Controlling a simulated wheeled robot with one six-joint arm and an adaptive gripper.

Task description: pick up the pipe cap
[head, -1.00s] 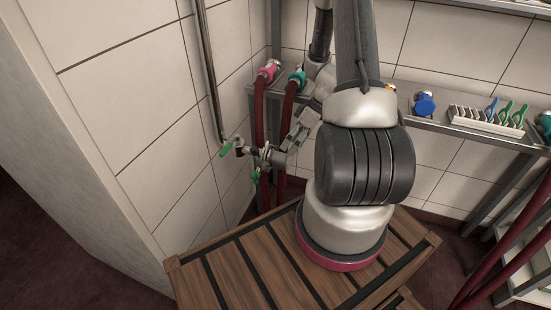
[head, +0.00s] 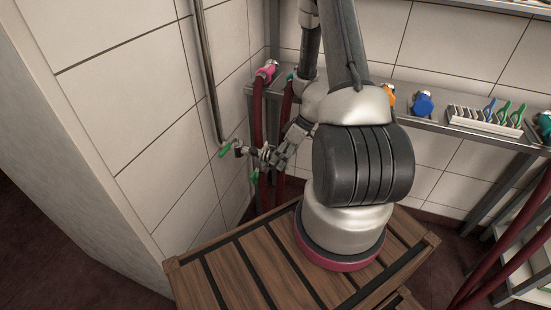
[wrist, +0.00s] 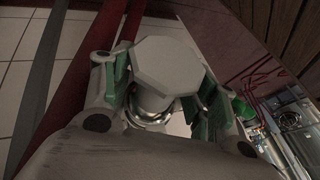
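The pipe cap (wrist: 168,68) is a light grey, many-sided cap, seen end-on in the middle of the wrist view. A round neck and a shiny metal ring (wrist: 148,118) show below it. My gripper (wrist: 166,95) has its green-padded fingers apart, one on each side of the cap. A gap shows between the neck and the right finger; I cannot tell whether either pad touches the cap. In the head view my gripper (head: 272,157) is at the pipe end by the left wall, and hides the cap there.
The shelf carries a blue fitting (head: 424,103) and a clip rack (head: 484,118). A slatted wooden platform (head: 235,270) lies below.

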